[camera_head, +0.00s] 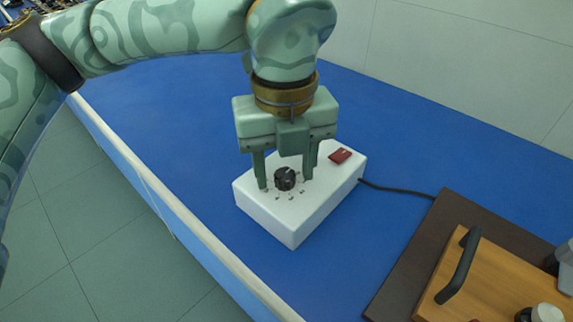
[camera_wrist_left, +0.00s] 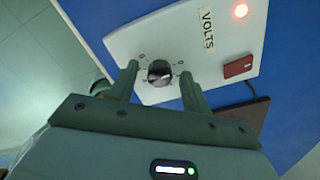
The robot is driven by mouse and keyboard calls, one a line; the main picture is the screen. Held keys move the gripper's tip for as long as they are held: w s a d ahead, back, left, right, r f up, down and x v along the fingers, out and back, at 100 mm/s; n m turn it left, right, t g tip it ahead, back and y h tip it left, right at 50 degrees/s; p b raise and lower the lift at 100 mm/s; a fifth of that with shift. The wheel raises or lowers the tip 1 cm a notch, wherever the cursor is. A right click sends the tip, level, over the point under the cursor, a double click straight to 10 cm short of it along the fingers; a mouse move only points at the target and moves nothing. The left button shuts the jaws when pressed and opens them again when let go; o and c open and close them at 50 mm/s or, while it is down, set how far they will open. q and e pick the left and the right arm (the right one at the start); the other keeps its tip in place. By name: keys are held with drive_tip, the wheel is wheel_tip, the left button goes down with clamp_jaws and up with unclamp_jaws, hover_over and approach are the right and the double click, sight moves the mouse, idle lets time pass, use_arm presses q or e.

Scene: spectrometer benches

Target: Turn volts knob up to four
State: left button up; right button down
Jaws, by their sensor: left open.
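The volts knob (camera_head: 285,179) is a round black dial on top of a white box (camera_head: 297,219) that stands on the blue bench. In the left wrist view the knob (camera_wrist_left: 160,73) shows a pale pointer line, and the box bears a VOLTS label (camera_wrist_left: 207,28). The scale marks around the knob are too small to read. My left gripper (camera_head: 284,184) points down at the box with its fingers apart, one on each side of the knob. In the left wrist view the fingers (camera_wrist_left: 160,82) flank the knob with gaps showing. My right gripper is not in view.
A red switch (camera_head: 340,156) sits on the box, and a lit red lamp (camera_wrist_left: 240,10) shows in the left wrist view. A black cable (camera_head: 398,189) runs right. A wooden case (camera_head: 497,290) with a dark handle stands at lower right. The blue bench (camera_head: 400,135) behind is clear.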

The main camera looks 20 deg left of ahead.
use_arm(q)
drive_tip(key=shift+c, duration=0.3)
drive_tip(key=c, duration=0.9)
drive_tip(key=shift+c, duration=0.2)
drive_tip(key=shift+r, duration=0.15)
